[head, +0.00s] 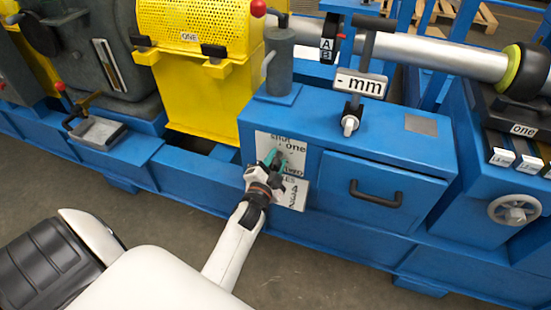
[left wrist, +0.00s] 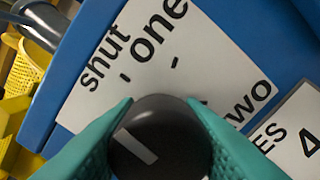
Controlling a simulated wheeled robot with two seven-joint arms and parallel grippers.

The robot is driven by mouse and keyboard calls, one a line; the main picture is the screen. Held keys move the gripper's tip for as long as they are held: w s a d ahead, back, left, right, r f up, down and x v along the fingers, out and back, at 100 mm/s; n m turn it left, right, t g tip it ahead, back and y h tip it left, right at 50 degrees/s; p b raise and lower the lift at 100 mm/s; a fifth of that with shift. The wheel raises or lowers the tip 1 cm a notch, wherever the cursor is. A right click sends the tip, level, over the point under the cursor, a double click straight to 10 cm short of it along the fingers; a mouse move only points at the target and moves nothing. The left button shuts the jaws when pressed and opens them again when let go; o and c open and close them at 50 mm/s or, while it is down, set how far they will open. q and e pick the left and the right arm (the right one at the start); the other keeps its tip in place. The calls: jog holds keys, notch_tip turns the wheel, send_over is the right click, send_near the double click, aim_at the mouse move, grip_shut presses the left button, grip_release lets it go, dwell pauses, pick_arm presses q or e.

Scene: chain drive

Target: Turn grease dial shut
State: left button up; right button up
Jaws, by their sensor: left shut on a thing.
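The grease dial is a dark round knob with a white bar on its face (left wrist: 168,150) in the left wrist view. It stands on a white plate (left wrist: 90,100) printed "shut", "one" and "two". The bar slants from upper left to lower right; I cannot tell exactly which mark it points at. My left gripper (head: 276,160), with teal fingers, is shut on the dial, one finger on each side (left wrist: 160,140). In the head view the gripper hides most of the dial, and the plate (head: 263,148) shows around it on the blue cabinet's front. My right gripper is not in view.
A drawer with a black handle (head: 376,194) is right of the plate. A grey cylinder (head: 280,60) and a "-mm" sign (head: 359,84) stand on the cabinet top. A yellow guard (head: 195,60) is at the left. The floor in front (head: 330,275) is clear.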

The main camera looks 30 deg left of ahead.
pick_arm(q)
jog(key=shift+n, duration=0.6)
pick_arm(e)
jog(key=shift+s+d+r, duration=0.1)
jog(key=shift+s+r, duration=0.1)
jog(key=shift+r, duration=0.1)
pick_arm(q)
jog(key=shift+f+p, duration=0.15)
jog(key=shift+p, duration=0.15)
jog(key=o, duration=1)
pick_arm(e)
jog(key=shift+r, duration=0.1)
